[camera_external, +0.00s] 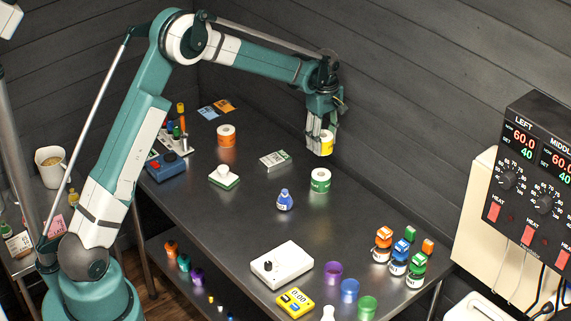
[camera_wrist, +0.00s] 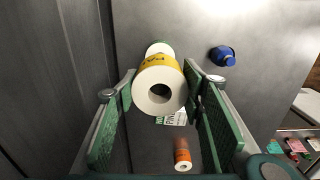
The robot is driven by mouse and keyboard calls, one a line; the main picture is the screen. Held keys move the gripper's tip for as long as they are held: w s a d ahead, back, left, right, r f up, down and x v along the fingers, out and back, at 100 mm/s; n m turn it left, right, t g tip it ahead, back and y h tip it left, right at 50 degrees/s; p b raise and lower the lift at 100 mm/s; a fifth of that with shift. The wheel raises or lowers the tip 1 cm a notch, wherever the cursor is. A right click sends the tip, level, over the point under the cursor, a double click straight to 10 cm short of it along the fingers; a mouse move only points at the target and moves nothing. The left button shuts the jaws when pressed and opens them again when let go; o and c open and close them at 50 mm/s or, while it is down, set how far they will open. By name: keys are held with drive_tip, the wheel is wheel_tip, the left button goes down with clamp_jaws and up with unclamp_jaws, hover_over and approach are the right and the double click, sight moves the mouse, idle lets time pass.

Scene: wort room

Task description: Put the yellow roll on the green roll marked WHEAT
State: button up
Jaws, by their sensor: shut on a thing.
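The yellow roll (camera_external: 327,146) is white-ended with a yellow label band. My gripper (camera_external: 318,140) is shut on it and holds it in the air above the dark table. In the wrist view the yellow roll (camera_wrist: 160,86) sits between my two green finger pads (camera_wrist: 158,88), its open core facing the camera. The green roll (camera_external: 320,181) stands upright on the table, below the held roll and apart from it. In the wrist view the green roll (camera_wrist: 158,47) is mostly hidden behind the yellow one. Its marking is too small to read.
A blue flask (camera_external: 285,200) stands near the green roll. Several small jars (camera_external: 398,258) and a white hotplate (camera_external: 282,265) are nearer the front. The wall rises behind the table.

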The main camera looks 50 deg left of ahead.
drive_tip(key=shift+f, duration=0.1)
hover_over(322, 174)
drive_tip(key=shift+s+f+p, duration=0.1)
drive_tip(key=shift+f+p, duration=0.35)
drive_tip(key=shift+f, duration=2.6)
drive_tip(key=shift+f, duration=0.1)
drive_tip(key=shift+f, duration=1.75)
drive_tip(key=shift+f, duration=0.25)
drive_tip(key=o, duration=0.9)
drive_tip(key=shift+r, duration=0.1)
drive_tip(key=shift+r+p, duration=0.2)
drive_tip(key=shift+p, duration=0.1)
wheel_tip(322, 174, up, 12)
drive_tip(key=shift+f+b, duration=0.1)
drive_tip(key=shift+b, duration=0.6)
